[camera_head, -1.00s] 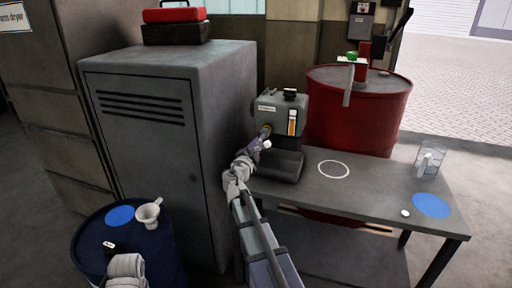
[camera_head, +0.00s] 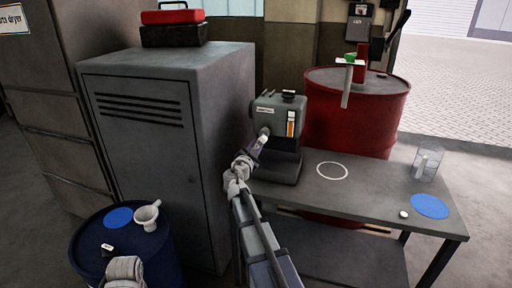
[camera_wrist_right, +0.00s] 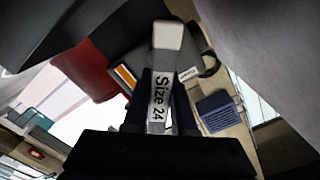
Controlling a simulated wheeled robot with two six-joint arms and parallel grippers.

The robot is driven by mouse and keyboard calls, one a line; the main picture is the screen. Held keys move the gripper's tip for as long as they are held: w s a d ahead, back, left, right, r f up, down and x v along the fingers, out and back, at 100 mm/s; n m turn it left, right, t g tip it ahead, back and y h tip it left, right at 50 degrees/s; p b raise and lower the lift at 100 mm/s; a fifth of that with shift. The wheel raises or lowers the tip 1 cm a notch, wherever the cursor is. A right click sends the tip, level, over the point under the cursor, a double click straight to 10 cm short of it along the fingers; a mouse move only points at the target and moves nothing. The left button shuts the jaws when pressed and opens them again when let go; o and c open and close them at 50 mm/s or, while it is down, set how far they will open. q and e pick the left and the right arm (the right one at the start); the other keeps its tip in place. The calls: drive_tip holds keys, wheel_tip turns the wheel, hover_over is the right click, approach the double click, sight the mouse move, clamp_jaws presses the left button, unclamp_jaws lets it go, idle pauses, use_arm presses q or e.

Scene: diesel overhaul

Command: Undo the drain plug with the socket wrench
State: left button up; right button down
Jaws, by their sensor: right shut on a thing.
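My right gripper (camera_head: 251,152) is shut on a pale socket wrench (camera_head: 262,138) in front of the grey unit (camera_head: 285,110) with an orange gauge. In the right wrist view the wrench (camera_wrist_right: 160,90) stands between the dark fingers, and its label reads "Size 24". Its head is at or very close to the unit's front face; I cannot tell whether it is seated. The drain plug is hidden behind the wrench head. My left gripper is not clearly in view; only part of what looks like my left arm shows at the bottom left.
A tall grey cabinet (camera_head: 145,150) stands close left of my right arm. A red drum (camera_head: 365,110) is behind the table (camera_head: 385,195). A clear jug (camera_head: 427,165) and a blue disc (camera_head: 430,206) are at the table's right. A white funnel (camera_head: 147,216) is on the blue drum (camera_head: 165,255).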

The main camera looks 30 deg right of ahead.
drive_tip(key=n, duration=1.4)
drive_tip(key=c, duration=1.4)
unclamp_jaws()
clamp_jaws()
drive_tip(key=shift+s, duration=0.1)
